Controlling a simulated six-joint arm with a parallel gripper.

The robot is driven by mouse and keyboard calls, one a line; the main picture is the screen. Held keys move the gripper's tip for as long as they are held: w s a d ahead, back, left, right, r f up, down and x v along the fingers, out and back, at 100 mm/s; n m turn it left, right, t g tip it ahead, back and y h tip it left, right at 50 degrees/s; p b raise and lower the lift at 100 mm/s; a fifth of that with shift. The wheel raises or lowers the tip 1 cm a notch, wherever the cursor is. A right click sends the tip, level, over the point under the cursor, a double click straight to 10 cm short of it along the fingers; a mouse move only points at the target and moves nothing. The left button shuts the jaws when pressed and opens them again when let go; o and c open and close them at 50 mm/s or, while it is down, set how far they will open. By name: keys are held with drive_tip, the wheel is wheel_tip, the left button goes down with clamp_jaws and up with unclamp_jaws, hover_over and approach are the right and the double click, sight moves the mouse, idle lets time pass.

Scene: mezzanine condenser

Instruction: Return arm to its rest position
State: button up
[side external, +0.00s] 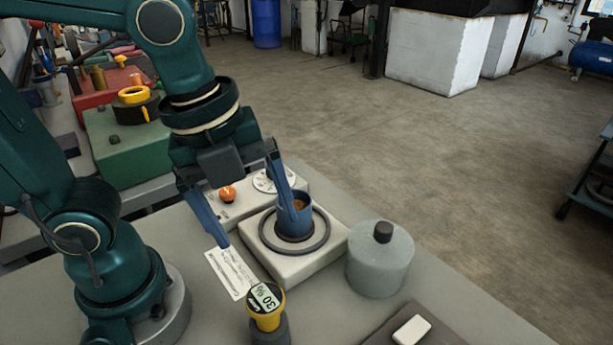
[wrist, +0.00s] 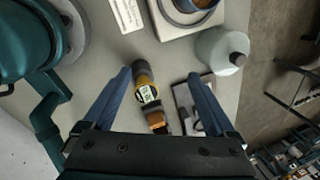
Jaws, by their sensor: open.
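My gripper (side external: 256,228) hangs above the bench in the side view with its two blue fingers spread wide and nothing between them. In the wrist view my gripper (wrist: 159,73) is also open, above the yellow-and-black meter (wrist: 147,93). The meter (side external: 266,301) stands upright near the front of the bench in the side view, its display reading 30. A blue cup (side external: 294,218) with brown contents sits on the white heater-like unit (side external: 325,250). In the side view the right finger overlaps the cup; I cannot tell whether they touch. The cup's edge shows in the wrist view (wrist: 202,4).
A grey lidded cylinder (side external: 380,262) with a dark knob stands right of the unit. A white block (side external: 411,330) lies on a dark mat (side external: 385,335). A printed card (side external: 231,273) lies left of the unit. Green (side external: 125,150) and red (side external: 92,98) boxes stand behind.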

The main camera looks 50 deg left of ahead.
drive_tip(key=a+n+t, duration=0.1)
drive_tip(key=n, duration=0.6)
drive_tip(key=a+n+t, duration=0.1)
drive_tip(key=a+n, duration=0.1)
drive_tip(key=n, duration=0.5)
drive_tip(key=a+n+t, duration=0.1)
drive_tip(key=a+n, duration=0.1)
drive_tip(key=n, duration=0.6)
drive_tip(key=shift+s+a+y, duration=0.1)
drive_tip(key=shift+a+y, duration=0.15)
drive_tip(key=shift+y, duration=0.15)
